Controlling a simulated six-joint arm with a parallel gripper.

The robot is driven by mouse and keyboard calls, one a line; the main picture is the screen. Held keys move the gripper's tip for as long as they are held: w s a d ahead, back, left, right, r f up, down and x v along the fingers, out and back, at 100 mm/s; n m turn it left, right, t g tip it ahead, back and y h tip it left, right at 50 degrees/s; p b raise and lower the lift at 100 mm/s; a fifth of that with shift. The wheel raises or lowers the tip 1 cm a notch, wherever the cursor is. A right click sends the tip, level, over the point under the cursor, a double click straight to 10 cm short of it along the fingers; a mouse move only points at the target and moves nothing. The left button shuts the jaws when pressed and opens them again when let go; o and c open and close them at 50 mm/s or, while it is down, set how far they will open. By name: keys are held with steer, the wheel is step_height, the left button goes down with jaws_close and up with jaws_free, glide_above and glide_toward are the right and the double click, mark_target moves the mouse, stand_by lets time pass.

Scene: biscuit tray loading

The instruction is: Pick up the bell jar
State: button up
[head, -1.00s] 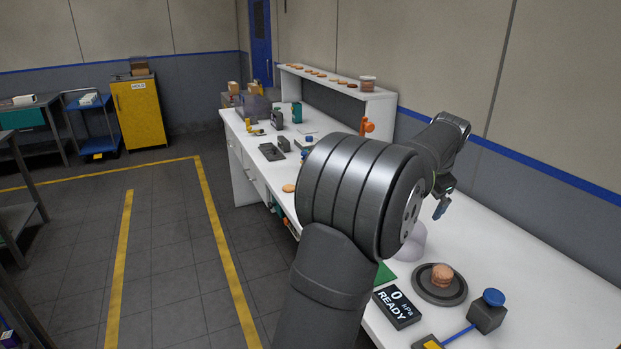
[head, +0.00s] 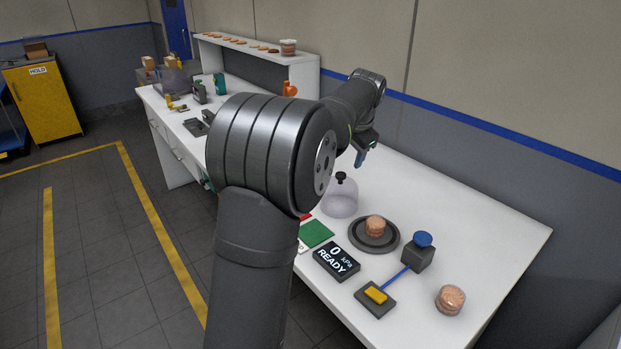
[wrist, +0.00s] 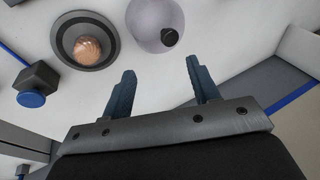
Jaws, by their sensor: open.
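The bell jar (head: 341,201) is a clear, faintly purple dome with a black knob on top. It stands on the white bench, left of a dark round plate (head: 393,245) that holds a stack of biscuits (head: 375,226). My gripper (wrist: 160,75) is open and empty, apart from the jar. In the head view my gripper (head: 361,156) is above the bench, behind the jar.
A READY display (head: 336,262), a dark block with a blue knob (head: 418,252), a yellow-topped pad (head: 375,298) and another biscuit stack (head: 450,299) are near the plate. A green card (head: 315,235) lies left of it.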

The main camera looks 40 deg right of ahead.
steer(key=w+a+r+n+g+h, duration=0.2)
steer(key=w+a+r+n+g, duration=0.1)
steer(key=w+r, duration=0.2)
glide_above(340, 174)
steer(key=a, duration=0.2)
step_height(340, 174, down, 11)
steer(key=shift+a, duration=0.15)
steer(key=x, duration=0.5)
steer(key=shift+s+d+f, duration=0.2)
steer(key=shift+s+f, duration=0.1)
steer(key=shift+r, duration=0.1)
jaws_close()
